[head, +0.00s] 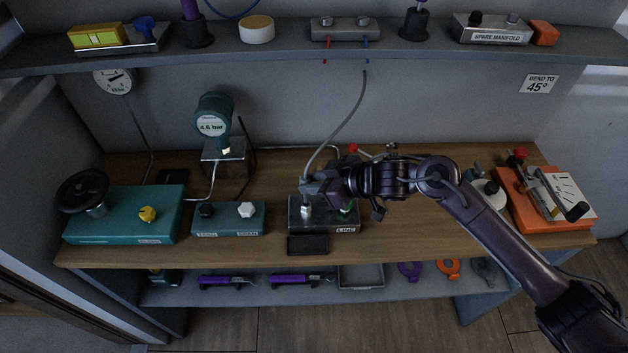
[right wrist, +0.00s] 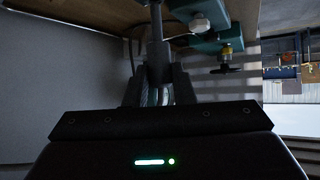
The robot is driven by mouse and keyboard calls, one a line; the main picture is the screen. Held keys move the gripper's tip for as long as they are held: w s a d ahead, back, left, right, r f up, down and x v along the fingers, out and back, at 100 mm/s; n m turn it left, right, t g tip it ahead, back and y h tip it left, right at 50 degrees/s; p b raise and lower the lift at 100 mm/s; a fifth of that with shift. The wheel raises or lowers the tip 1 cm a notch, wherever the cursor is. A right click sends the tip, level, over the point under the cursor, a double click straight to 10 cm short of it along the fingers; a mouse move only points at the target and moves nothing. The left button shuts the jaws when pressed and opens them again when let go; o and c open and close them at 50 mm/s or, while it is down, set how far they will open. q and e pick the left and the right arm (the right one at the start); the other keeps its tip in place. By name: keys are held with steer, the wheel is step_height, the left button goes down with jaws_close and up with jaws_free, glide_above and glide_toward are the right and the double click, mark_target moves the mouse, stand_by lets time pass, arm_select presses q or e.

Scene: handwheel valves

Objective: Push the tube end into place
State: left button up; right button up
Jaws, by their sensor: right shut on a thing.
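A grey tube (head: 347,122) hangs from the back wall under the shelf and curves down to my right gripper (head: 308,187). The right gripper is shut on the tube, just above a grey block labelled LINE (head: 324,226). A silver fitting (head: 306,211) stands on the block right below the fingers. Whether the tube end touches or sits in the fitting is hidden by the gripper. In the right wrist view the fingers (right wrist: 157,92) close around the tube, and a grey upright piece (right wrist: 157,25) extends beyond them. My left gripper is not in view.
A teal block with two knobs (head: 228,220) stands left of the LINE block. Further left is a teal box with a black handwheel (head: 82,192). A gauge reading about 4.6 bar (head: 212,120) stands behind. An orange base (head: 520,208) is at the right. A dark pad (head: 307,245) lies in front.

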steer(key=shift+f+b, duration=0.7)
steer(key=shift+f, duration=0.6)
steer(key=o, duration=1)
steer(key=shift+o, duration=0.2)
steer(key=shift+r, duration=0.1)
steer(key=shift+s+d+r, duration=0.15)
steer(key=shift+d, duration=0.2)
steer(key=b+v, duration=0.1)
steer(key=v, duration=0.6)
steer(key=shift+b, duration=0.35)
